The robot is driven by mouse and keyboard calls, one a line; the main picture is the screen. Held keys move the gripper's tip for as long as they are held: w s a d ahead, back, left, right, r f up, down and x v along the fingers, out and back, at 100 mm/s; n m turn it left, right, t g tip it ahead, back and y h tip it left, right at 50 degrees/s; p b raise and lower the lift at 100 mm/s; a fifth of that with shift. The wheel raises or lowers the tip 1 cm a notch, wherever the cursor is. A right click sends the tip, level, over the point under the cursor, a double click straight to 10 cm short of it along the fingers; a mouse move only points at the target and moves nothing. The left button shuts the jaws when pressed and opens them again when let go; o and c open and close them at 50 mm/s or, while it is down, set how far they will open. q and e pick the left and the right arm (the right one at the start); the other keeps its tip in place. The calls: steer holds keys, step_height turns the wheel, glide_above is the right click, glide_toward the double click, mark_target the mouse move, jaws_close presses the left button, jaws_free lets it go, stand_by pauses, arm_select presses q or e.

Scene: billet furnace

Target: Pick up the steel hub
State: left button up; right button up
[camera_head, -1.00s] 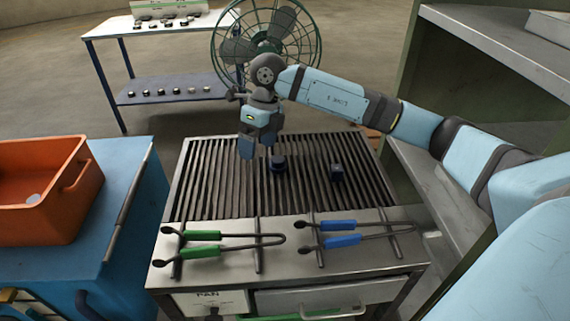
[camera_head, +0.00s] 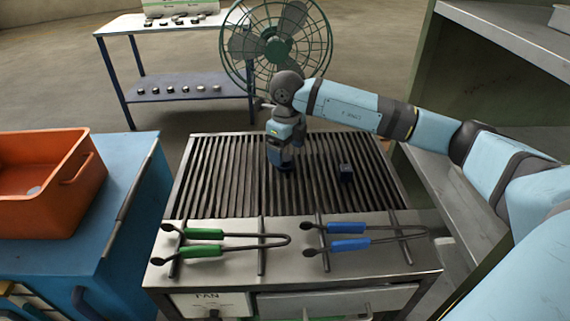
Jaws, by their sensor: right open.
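A small dark rounded piece (camera_head: 284,168), which looks like the steel hub, sits on the slatted grate (camera_head: 225,180) of the metal bench. My right gripper (camera_head: 284,160) points down right over it, its fingers open and at or around the piece. The gripper hides most of the piece, and I cannot tell whether they touch. A second dark, block-like piece (camera_head: 346,173) stands on the grate to the right, apart from the gripper. My left gripper is not in view.
Green-handled tongs (camera_head: 205,234) and blue-handled tongs (camera_head: 350,244) lie on the bench's front ledge. A green fan (camera_head: 275,45) stands behind the grate. An orange bin (camera_head: 40,190) rests on a blue cabinet at left. Grey shelves (camera_head: 480,140) stand at right, beneath my right arm.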

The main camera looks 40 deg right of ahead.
mark_target(286, 157)
step_height(286, 157, down, 4)
steer(key=shift+w+f, duration=0.1)
steer(key=shift+c, duration=0.2)
steer(key=c, duration=1.3)
steer(key=shift+o, duration=0.2)
step_height(286, 157, up, 10)
steer(key=shift+a+r+p, duration=0.1)
steer(key=shift+r+p, duration=0.05)
steer(key=shift+p, duration=0.3)
